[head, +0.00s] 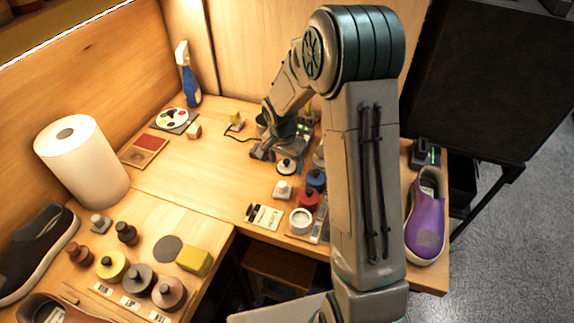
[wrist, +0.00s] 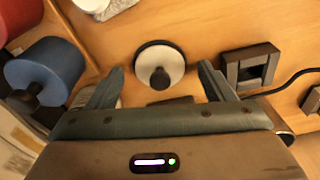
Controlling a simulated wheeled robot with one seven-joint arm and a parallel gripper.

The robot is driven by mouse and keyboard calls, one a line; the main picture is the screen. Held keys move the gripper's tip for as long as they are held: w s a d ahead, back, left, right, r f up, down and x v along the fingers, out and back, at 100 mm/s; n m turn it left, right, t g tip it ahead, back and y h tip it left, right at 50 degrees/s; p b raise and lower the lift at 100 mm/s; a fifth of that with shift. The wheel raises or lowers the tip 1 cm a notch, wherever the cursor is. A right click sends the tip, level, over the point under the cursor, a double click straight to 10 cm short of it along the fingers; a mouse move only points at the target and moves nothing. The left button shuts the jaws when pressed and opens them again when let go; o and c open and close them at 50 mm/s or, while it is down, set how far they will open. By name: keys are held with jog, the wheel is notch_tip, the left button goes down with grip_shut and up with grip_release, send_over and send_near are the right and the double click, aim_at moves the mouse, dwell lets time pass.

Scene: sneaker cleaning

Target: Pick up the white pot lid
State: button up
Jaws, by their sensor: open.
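The white pot lid (wrist: 146,59) is a white disc with a dark rim and a black knob, lying on the wooden table in the wrist view. It also shows in the head view (head: 286,168), just in front of my gripper. My gripper (wrist: 162,69) is open and empty, with one finger to each side of the lid's lower part in the wrist view. I cannot tell its height above the lid. In the head view my gripper (head: 268,152) points down, partly hidden by my arm.
A dark square block (wrist: 249,68) with a black cable sits right of the lid. Blue (wrist: 45,72) and red (wrist: 28,15) pots stand to its left. A white-capped jar (head: 282,190) is close in front. The table left of the lid is clear in the head view.

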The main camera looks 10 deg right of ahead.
jog(key=c, duration=1)
jog(key=shift+c, duration=0.2)
jog(key=shift+r, duration=0.15)
